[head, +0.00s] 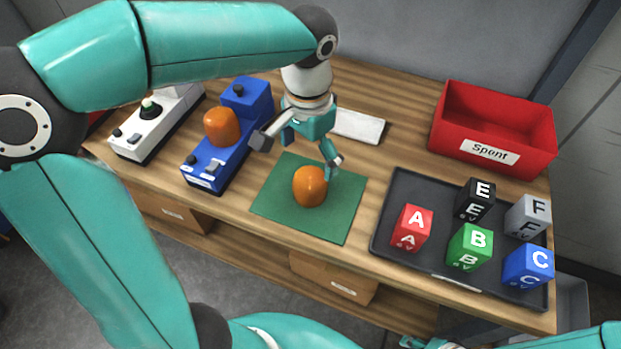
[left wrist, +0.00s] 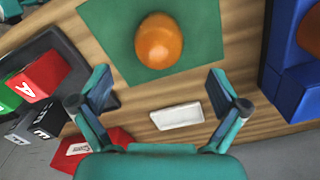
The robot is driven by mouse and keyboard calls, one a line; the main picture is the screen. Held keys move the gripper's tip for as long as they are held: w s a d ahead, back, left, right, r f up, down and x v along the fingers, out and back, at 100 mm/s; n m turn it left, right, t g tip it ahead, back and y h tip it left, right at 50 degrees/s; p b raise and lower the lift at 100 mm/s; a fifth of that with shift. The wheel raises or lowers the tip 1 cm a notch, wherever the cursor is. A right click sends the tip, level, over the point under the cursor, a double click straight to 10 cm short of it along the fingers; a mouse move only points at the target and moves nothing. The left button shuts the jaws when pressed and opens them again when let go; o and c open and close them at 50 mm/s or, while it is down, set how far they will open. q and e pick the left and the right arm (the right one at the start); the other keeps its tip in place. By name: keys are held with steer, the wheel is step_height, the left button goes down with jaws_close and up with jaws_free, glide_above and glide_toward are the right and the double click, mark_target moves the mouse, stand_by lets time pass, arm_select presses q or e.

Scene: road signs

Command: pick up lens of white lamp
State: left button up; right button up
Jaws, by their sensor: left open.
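The white lamp (head: 155,122) stands at the table's left, with a small dark green bulb bare on its top. An orange dome lens (head: 310,187) rests on the green mat (head: 345,205); the lens also shows in the left wrist view (left wrist: 158,40). A similar orange lens (head: 221,126) sits on the blue lamp (head: 240,105). My left gripper (head: 298,152) is open and empty, its fingers spread above the mat's back edge, close to the mat's lens without enclosing it. Only a sliver of my right gripper (head: 425,343) shows at the bottom edge; its jaws are unclear.
A dark tray (head: 385,215) with several lettered cubes lies at the right. A red bin (head: 495,115) labelled "Spent" stands behind it. A flat white item (head: 358,126) lies behind the mat. Bare wood separates the mat and the tray.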

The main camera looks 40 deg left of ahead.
mark_target(310, 184)
arm_select(q)
step_height(310, 184, down, 9)
steer(key=shift+w+d+f, duration=0.1)
steer(key=shift+f, duration=0.05)
steer(key=c, duration=1.2)
